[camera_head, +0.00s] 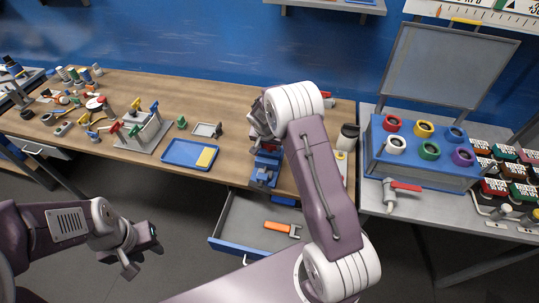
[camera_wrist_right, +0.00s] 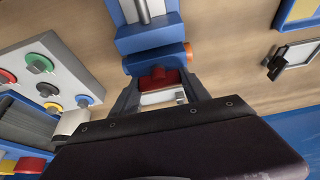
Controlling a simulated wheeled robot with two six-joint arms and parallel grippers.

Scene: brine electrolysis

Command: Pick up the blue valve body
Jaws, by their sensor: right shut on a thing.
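My right gripper (camera_wrist_right: 161,92) is shut on a red part (camera_wrist_right: 158,77) with a pale piece on its near side. This is directly in front of a blue vise-like block (camera_wrist_right: 150,38) with a silver rod and an orange end. In the head view the blue block (camera_head: 265,172) is at the bench's front edge, and my right arm hides much of the grasp. I cannot clearly pick out a blue valve body. A blue-topped fitting (camera_head: 12,66) stands at the far left. My left gripper (camera_head: 144,249) is open and empty, in front of the bench.
An open drawer (camera_head: 232,213) holds an orange-handled tool (camera_head: 282,229). A blue box with coloured rings (camera_head: 420,167) is on the right table.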

